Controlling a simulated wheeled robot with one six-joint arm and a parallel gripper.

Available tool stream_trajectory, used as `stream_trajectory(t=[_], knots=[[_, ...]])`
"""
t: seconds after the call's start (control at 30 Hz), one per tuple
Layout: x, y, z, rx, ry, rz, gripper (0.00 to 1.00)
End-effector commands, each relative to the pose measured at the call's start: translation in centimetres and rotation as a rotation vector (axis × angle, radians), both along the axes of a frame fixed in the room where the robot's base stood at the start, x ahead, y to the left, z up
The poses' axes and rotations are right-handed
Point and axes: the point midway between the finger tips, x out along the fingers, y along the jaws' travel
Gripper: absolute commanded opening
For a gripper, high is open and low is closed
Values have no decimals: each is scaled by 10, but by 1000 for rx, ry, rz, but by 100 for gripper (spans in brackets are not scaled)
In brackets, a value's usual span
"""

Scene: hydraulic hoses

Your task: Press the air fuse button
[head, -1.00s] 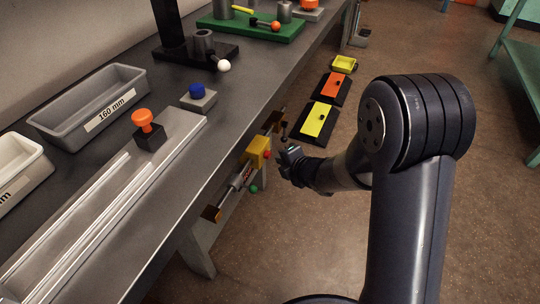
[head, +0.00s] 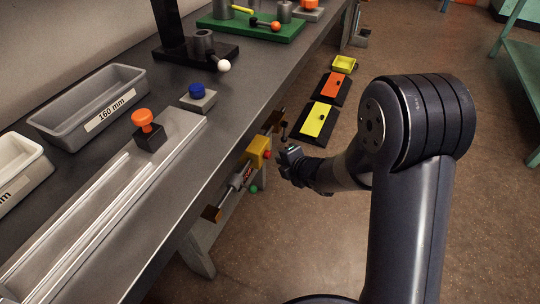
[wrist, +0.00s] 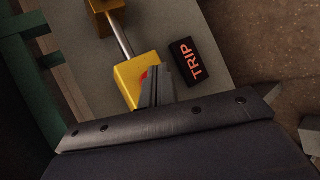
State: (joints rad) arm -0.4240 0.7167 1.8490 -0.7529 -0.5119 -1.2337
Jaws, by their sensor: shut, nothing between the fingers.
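A yellow block (head: 257,150) is mounted on the front side of the bench, with a red button (head: 267,155) on its right face. A green knob (head: 253,189) sits lower on the same assembly. No readable label names the air fuse. My gripper (head: 283,161) is shut and empty, just right of the red button. In the wrist view, my gripper's fingers (wrist: 154,76) lie over the yellow block (wrist: 128,72) and hide most of the red button (wrist: 145,76). I cannot tell whether they touch it. A black label reading TRIP (wrist: 194,62) is beside the fingers.
The bench (head: 225,110) runs along the left, holding a blue button box (head: 197,97), an orange knob (head: 142,118) and a grey tray (head: 92,105). Yellow (head: 316,119) and orange (head: 334,85) panels lie beyond my gripper. Open floor lies right of the arm.

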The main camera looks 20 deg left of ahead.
Motion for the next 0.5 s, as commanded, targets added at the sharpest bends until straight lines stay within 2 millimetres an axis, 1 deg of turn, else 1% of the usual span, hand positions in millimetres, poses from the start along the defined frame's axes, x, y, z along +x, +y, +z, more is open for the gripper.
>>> stream_trajectory(t=[0.27, 0.5], knots=[[0, 0, 0, 0, 0, 0, 0], [1, 7, -1, 1, -1, 0, 0]])
